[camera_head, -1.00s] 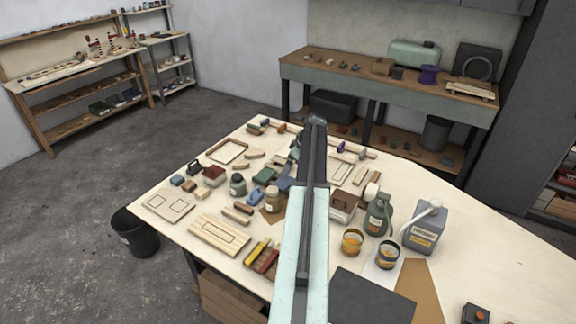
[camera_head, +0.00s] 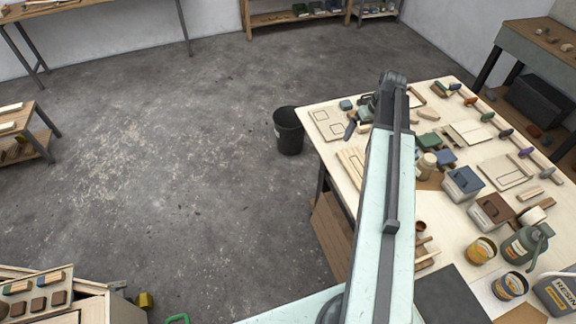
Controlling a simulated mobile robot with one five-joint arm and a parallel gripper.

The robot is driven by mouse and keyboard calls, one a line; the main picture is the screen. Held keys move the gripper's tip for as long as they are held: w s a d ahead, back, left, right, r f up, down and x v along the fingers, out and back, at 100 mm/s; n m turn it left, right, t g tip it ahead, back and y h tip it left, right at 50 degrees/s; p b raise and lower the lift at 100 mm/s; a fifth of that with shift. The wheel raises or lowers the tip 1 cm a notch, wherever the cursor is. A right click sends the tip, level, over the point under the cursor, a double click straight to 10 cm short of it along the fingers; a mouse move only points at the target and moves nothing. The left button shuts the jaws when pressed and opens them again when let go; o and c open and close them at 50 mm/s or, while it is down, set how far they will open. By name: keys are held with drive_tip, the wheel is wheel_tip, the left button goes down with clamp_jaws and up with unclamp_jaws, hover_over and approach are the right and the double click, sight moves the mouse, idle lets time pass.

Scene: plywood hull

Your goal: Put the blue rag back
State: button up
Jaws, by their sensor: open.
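No blue rag can be made out for certain. A small blue item (camera_head: 443,158) lies mid-table, and a pale box with a blue top (camera_head: 462,182) stands just right of it; I cannot tell whether either is cloth. My arm reaches up the picture over the left part of the workbench (camera_head: 450,93). My gripper (camera_head: 360,118) is partly hidden at the arm's far end, over the table's left corner. Its jaws are open, and I see nothing held in them.
The table holds many small tools, tins and boards. A black bin (camera_head: 288,131) stands on the floor left of it. A low cabinet (camera_head: 90,300) is at the bottom left, and a small shelf (camera_head: 30,125) is at the left edge.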

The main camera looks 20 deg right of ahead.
drive_tip(key=s+a+g, duration=0.1)
drive_tip(key=s+a, duration=0.1)
drive_tip(key=a, duration=1.5)
drive_tip(key=s+a+g+h, duration=0.1)
drive_tip(key=s+a, duration=0.1)
drive_tip(key=a, duration=1.6)
drive_tip(key=shift+s+f, duration=0.25)
drive_tip(key=shift+s, duration=0.05)
wheel_tip(320, 180, down, 9)
drive_tip(key=b, duration=0.9)
